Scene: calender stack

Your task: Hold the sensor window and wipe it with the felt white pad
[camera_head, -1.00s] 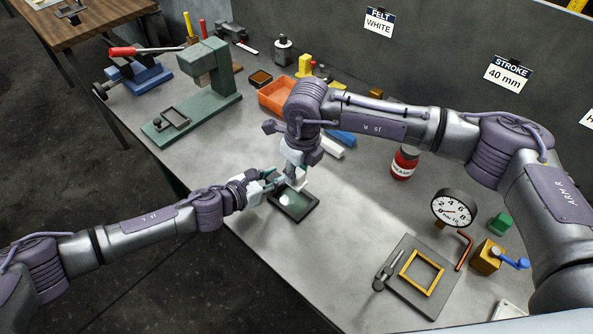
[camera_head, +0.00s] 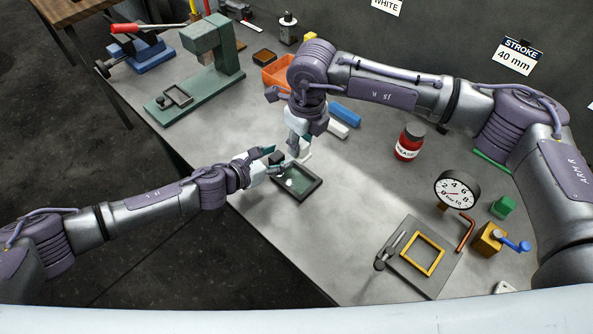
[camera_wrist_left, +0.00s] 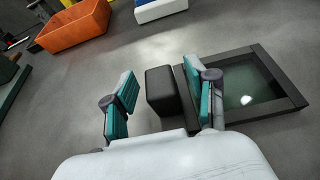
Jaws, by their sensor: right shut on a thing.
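The sensor window (camera_head: 305,191) is a dark-framed greenish pane lying flat on the bench; a pale spot shows on its glass. It also shows in the left wrist view (camera_wrist_left: 262,118). A dark block (camera_wrist_left: 160,88) stands at its left side. My left gripper (camera_wrist_left: 160,103) is open, its teal fingers spread either side of the block; the left finger is clear of it. It also shows in the head view (camera_head: 270,164). My right gripper (camera_head: 294,147) is shut above the window's far edge, on a small whitish piece (camera_head: 306,157), apparently the felt pad, mostly hidden.
An orange bin (camera_head: 277,73), a white bar (camera_head: 338,128) and a blue bar (camera_head: 345,114) lie behind my grippers. A red jar (camera_head: 408,143), a gauge (camera_head: 457,189) and a plate with a yellow frame (camera_head: 404,272) stand right. Bench in front of the window is clear.

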